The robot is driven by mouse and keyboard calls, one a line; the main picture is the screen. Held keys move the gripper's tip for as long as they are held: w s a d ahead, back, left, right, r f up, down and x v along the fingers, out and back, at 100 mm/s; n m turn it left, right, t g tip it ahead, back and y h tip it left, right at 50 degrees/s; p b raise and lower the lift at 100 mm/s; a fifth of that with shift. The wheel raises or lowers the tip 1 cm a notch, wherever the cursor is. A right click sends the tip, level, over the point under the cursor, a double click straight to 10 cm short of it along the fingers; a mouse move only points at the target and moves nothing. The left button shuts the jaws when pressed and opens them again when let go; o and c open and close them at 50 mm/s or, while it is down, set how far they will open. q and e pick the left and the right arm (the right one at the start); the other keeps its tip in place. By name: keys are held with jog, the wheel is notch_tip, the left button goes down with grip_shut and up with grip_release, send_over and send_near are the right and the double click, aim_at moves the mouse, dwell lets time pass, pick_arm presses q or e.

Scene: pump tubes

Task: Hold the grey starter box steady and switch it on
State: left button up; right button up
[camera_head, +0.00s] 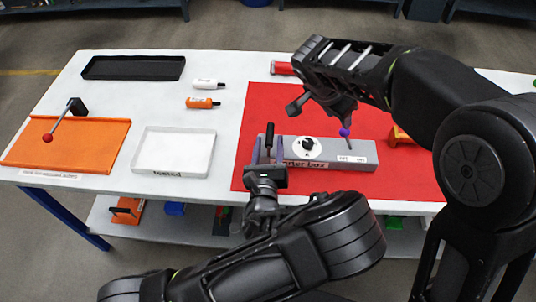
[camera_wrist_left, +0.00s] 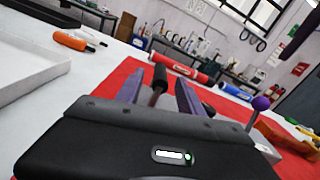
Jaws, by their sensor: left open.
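The grey starter box (camera_head: 345,147) lies on the red mat (camera_head: 300,97). A white dial with a black knob (camera_head: 307,144) is on its top. A lever with a purple ball (camera_head: 345,132) rises near its right part, and the ball also shows in the left wrist view (camera_wrist_left: 261,102). My left gripper (camera_head: 268,147) is at the box's left end, its fingers apart on either side of a black handle (camera_head: 269,133). The handle also stands between the fingers in the left wrist view (camera_wrist_left: 159,78). My right gripper (camera_head: 322,108) hangs above the box, near the purple ball; its finger gap is unclear.
A white tray (camera_head: 143,167), an orange board (camera_head: 95,150) with a red-knobbed lever (camera_head: 48,137) and a black tray (camera_head: 92,67) are at the left. White and orange cylinders (camera_head: 203,102) lie between. An orange part (camera_head: 399,136) is right of the box.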

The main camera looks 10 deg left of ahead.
pick_arm(q)
jog(key=shift+w, duration=1.4)
jog(key=shift+c, duration=0.4)
grip_shut()
